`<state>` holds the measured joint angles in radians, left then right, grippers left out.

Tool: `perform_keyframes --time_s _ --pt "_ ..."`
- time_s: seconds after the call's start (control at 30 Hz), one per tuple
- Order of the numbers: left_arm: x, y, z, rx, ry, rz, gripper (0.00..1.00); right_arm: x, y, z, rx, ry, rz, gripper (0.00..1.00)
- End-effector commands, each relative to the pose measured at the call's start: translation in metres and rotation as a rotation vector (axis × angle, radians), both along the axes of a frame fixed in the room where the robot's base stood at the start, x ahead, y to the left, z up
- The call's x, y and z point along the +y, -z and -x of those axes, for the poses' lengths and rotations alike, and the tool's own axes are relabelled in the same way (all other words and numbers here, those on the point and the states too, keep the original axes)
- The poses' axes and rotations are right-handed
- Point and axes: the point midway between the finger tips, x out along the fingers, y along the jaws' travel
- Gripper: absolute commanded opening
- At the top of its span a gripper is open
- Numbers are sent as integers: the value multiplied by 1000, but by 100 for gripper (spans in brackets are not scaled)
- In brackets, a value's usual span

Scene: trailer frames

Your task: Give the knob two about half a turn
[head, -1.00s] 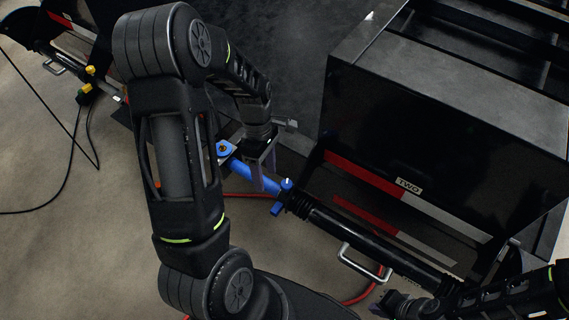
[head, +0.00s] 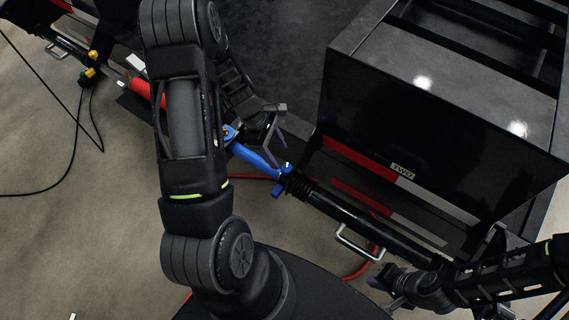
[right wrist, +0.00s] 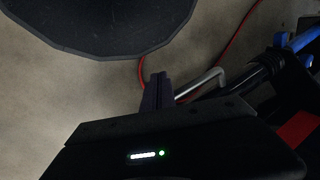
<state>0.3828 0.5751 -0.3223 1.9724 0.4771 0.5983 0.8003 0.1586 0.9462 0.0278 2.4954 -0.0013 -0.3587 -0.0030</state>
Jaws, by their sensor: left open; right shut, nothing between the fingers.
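A blue coupling piece (head: 254,158) runs diagonally at the front end of the black drawbar of the trailer marked TWO (head: 402,171). A smaller blue knob-like part (head: 284,184) sits at its lower right end; both also show partly at the upper right of the right wrist view (right wrist: 305,42). My left gripper (head: 278,143) is open just above the blue piece, its fingers spread. Whether a finger touches it I cannot tell. My right gripper (head: 380,280) is shut and empty, low beside the drawbar. Its closed fingers show in the right wrist view (right wrist: 157,92).
The black drawbar (head: 365,225) carries a metal handle (head: 357,243). A red hose (head: 368,262) lies on the floor below. Another coupling with a red sleeve (head: 148,92) and yellow plugs (head: 91,65) is at the upper left. The floor at lower left is mostly clear.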

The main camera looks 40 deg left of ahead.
Motion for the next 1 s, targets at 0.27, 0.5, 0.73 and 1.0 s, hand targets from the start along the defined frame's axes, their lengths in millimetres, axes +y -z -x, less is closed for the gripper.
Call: perform_keyframes --time_s 0.27,0.5,0.73,1.0 --pt "-16 41 -4 2 -1 2 56 0 8 0 0 0 0 0" --pt "-24 59 -7 0 0 1 56 0 10 0 0 -1 0 0" --pt "-24 60 -7 0 0 0 56 0 9 0 0 -1 0 0" --pt "-24 60 -7 0 0 0 36 0 9 0 0 -1 0 0"
